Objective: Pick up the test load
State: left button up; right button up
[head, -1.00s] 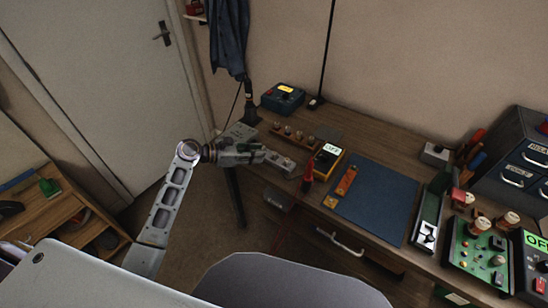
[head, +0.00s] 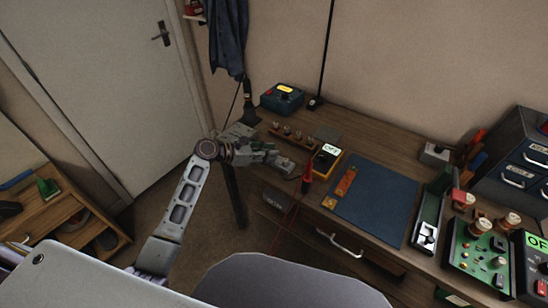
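My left gripper (head: 274,154) reaches in from the left over the left front part of the workbench. A small grey block (head: 286,165) lies on the bench right by its fingertips; it may be the test load, but no readable label confirms this. The fingers partly cover its left end, and I cannot tell whether they touch it. The gap between the fingers is too small to make out. My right gripper is out of view.
A rack with several brown-topped pegs (head: 290,132) stands just behind the gripper. A yellow meter (head: 326,159) and red probe (head: 307,180) are to the right, then a blue mat (head: 375,205). A green panel with knobs (head: 478,255) stands at the far right.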

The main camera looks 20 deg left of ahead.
pick_arm(q)
jog(key=shift+c, duration=0.3)
grip_shut()
jog(key=shift+r, duration=0.55)
notch_tip(320, 180, up, 3)
jog(key=shift+r+p, duration=0.1)
jog(key=shift+p, duration=0.3)
notch_tip(320, 180, up, 6)
jog(key=shift+f+p, duration=0.15)
jog(key=shift+p, duration=0.25)
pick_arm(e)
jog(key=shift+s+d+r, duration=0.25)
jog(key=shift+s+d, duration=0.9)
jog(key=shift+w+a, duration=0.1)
